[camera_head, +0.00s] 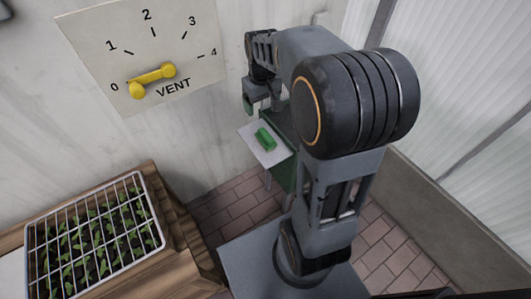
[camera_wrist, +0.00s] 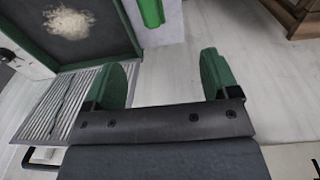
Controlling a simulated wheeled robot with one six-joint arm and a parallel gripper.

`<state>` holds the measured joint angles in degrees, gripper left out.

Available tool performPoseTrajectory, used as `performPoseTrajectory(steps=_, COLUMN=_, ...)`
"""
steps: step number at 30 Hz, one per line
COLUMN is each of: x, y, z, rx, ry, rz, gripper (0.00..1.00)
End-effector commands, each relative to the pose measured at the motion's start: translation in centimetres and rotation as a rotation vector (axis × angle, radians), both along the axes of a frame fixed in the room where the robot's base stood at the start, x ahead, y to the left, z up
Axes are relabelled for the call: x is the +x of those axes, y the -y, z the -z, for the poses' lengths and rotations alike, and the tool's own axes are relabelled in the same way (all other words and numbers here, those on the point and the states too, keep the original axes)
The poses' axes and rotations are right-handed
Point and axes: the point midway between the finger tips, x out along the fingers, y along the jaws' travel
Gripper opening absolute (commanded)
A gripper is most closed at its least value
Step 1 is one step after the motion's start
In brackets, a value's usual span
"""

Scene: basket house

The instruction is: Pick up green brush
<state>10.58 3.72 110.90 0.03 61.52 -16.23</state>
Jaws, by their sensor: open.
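The green brush (camera_head: 265,138) lies on a white sheet or board (camera_head: 272,156) at the end of a small dark green stand in the head view. In the wrist view the brush (camera_wrist: 152,12) shows at the top edge, partly cut off by the frame. My gripper (camera_head: 250,108) is above and a little to the left of the brush in the head view, apart from it. In the wrist view my gripper (camera_wrist: 164,80) has its two green fingers wide apart with nothing between them. The brush is beyond the fingertips, slightly left of their middle.
A green-framed dark panel (camera_wrist: 98,45) with a pale smudge and a slatted grey surface (camera_wrist: 50,105) lie left in the wrist view. The head view shows a wall panel with a yellow vent lever (camera_head: 152,80) and a wire-covered seedling tray (camera_head: 28,262) on a wooden bench.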

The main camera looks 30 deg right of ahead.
Motion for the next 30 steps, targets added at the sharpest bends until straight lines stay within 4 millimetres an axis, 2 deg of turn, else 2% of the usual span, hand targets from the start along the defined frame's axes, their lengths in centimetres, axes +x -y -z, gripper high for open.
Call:
performPoseTrajectory(steps=1, x=0.7, y=0.6, z=2.7, rx=0.003, ry=-0.019, rz=-0.003, gripper=0.81)
performPoseTrajectory(steps=3, x=1.4, y=1.1, z=4.2, rx=0.006, ry=-0.038, rz=-0.008, gripper=0.81)
performPoseTrajectory(steps=8, x=2.2, y=1.9, z=6.7, rx=0.011, ry=-0.064, rz=-0.015, gripper=0.81)
performPoseTrajectory(steps=15, x=2.3, y=2.2, z=11.0, rx=0.012, ry=-0.072, rz=-0.016, gripper=0.81)
performPoseTrajectory(steps=21, x=2.3, y=2.2, z=13.8, rx=0.012, ry=-0.069, rz=-0.016, gripper=0.81)
performPoseTrajectory(steps=30, x=2.2, y=2.2, z=15.6, rx=0.012, ry=-0.069, rz=-0.015, gripper=0.81)
